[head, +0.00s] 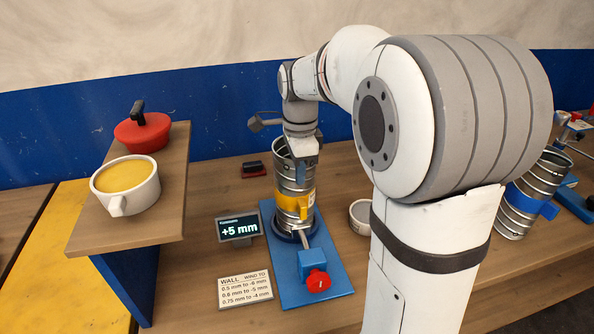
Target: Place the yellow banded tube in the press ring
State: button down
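The yellow banded tube (293,178) is a ribbed metal cylinder with a yellow band (294,205) around its lower half. It stands about upright at the blue press (318,286), its lower end at the dark press ring (285,237). Whether it is fully seated in the ring I cannot tell. My gripper (304,160) is at the tube's upper rim, pointing down. Its fingertips are partly hidden, so I cannot tell whether they are shut on the tube wall. The press has a red knob (318,280) at its front.
A small display (238,228) reads "+5 mm"; a card (245,290) lists wall and wind-to values. A raised wooden shelf (160,215) at left holds a cup (125,185) and red-lidded item (143,132). A blue-banded tube (540,185) leans at right, partly behind my arm.

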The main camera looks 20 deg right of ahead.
jog(key=shift+f, duration=0.1)
jog(key=c, duration=1.7)
grip_release()
notch_tip(320, 180, up, 12)
jog(key=shift+r, duration=0.15)
jog(key=s+f+n+t, duration=0.1)
jog(key=s+f+n, duration=0.4)
jog(key=s+n, duration=0.1)
jog(key=s+f+n+t, duration=0.1)
jog(key=s+f+n, duration=0.3)
jog(key=s+n, duration=0.2)
jog(key=s+f+n+t, duration=0.1)
jog(key=s+f+n, duration=0.4)
jog(key=s, duration=0.3)
jog(key=shift+a+f+n, duration=0.15)
jog(key=shift+f+n, duration=0.15)
jog(key=shift+n, duration=0.2)
